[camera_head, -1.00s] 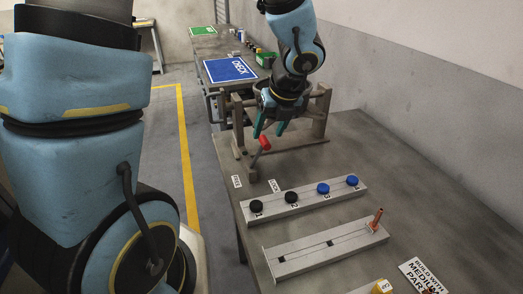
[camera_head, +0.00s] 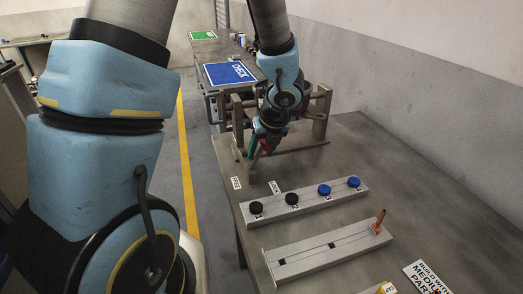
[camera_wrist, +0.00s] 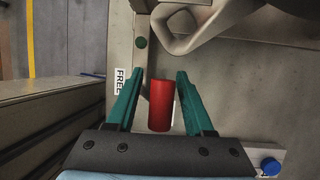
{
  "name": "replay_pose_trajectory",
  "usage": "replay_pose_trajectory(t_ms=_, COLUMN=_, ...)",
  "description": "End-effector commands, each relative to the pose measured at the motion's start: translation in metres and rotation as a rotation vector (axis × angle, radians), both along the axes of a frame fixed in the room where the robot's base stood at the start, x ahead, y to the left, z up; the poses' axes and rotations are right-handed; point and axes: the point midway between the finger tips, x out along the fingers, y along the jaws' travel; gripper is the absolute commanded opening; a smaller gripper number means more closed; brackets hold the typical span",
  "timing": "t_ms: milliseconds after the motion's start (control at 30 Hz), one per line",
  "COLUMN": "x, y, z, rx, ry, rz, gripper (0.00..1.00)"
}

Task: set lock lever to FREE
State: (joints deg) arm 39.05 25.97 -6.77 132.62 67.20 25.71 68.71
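The lock lever's red handle (camera_wrist: 160,106) lies between the two green fingers of my gripper (camera_wrist: 160,74) in the wrist view. A gap shows on each side of it, so the fingers are open around it and not clamped. In the head view my gripper (camera_head: 260,146) is at the lever, and only a bit of the red handle (camera_head: 266,146) shows; the lever's shaft is mostly hidden. The FREE label (camera_head: 236,183) and the LOCK label (camera_head: 274,187) lie on the bench in front. In the wrist view the FREE label (camera_wrist: 120,80) is just left of the left finger.
A wooden frame (camera_head: 320,115) stands around and behind my gripper. A rail with black and blue knobs (camera_head: 306,201) and a slotted rail with an orange peg (camera_head: 330,242) lie nearer. The bench's right side is clear.

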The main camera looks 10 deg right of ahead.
Motion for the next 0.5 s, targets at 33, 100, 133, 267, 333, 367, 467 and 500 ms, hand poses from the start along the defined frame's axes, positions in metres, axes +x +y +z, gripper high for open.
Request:
replay_pose_trajectory(t_ms=33, x=0.0001, y=0.0, z=0.0001, rx=0.0, ry=0.0, rz=0.0, gripper=0.46)
replay_pose_trajectory(t_ms=100, x=0.0, y=0.0, z=0.0001, rx=0.0, ry=0.0, rz=0.0, gripper=0.38)
replay_pose_trajectory(t_ms=133, x=0.0, y=0.0, z=0.0001, rx=0.0, ry=0.0, rz=0.0, gripper=0.34)
replay_pose_trajectory(t_ms=267, x=-0.0001, y=-0.0002, z=0.0002, rx=-0.001, ry=0.0, rz=0.0, gripper=0.2)
replay_pose_trajectory(t_ms=333, x=-0.0001, y=-0.0004, z=0.0001, rx=-0.001, ry=0.0, rz=0.0, gripper=0.12)
replay_pose_trajectory(t_ms=367, x=-0.0001, y=-0.0004, z=0.0001, rx=-0.001, ry=0.0, rz=0.0, gripper=0.08)
replay_pose_trajectory(t_ms=467, x=-0.0002, y=-0.0006, z=0.0001, rx=-0.002, ry=0.0, rz=-0.001, gripper=0.0)
replay_pose_trajectory(t_ms=500, x=-0.0003, y=-0.0007, z=0.0001, rx=-0.002, ry=0.0, rz=-0.001, gripper=0.0)
